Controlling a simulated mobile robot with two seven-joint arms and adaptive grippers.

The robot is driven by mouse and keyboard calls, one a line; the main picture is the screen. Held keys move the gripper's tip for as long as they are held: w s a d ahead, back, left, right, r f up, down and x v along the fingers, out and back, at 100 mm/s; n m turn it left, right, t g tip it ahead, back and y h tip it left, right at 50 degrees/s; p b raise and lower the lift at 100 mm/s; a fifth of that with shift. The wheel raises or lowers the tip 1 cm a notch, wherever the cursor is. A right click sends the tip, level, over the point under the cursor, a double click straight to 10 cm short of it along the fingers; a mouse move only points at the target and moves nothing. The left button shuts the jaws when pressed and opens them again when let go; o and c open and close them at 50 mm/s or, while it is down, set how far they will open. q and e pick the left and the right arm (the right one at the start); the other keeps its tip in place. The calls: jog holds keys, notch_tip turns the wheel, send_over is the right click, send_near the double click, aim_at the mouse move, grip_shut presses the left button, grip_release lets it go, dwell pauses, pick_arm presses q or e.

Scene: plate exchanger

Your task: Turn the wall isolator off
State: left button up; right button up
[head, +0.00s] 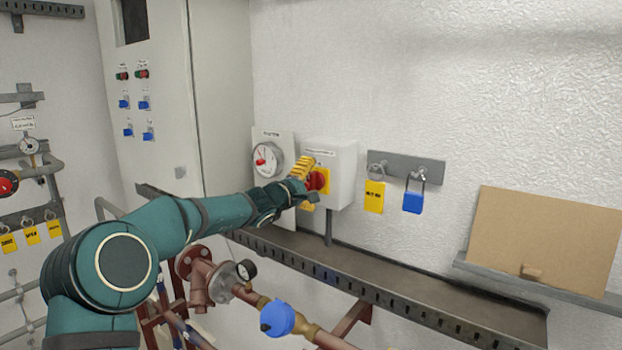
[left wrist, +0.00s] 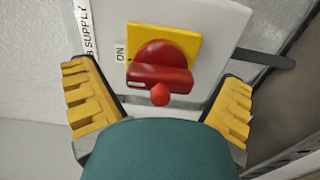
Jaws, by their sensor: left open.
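The wall isolator (head: 343,165) is a pale box on the wall with a yellow plate and a red rotary knob (head: 317,180). In the left wrist view the red knob (left wrist: 160,72) sits on the yellow plate (left wrist: 187,43), with an "ON" label (left wrist: 121,54) beside the plate. My left gripper (head: 306,186) is in front of the knob and partly hides it. Its yellow fingers stand open on either side of the knob, with visible gaps in the left wrist view. My right gripper is not in view.
A round gauge or dial panel (head: 269,160) is just left of the isolator. A metal cable tray (head: 400,276) runs below. A brown board (head: 545,240) leans further right.

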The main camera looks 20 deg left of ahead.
pick_arm(q)
jog(key=shift+w+d, duration=0.1)
jog(key=shift+w, duration=0.1)
jog(key=c, duration=1.2)
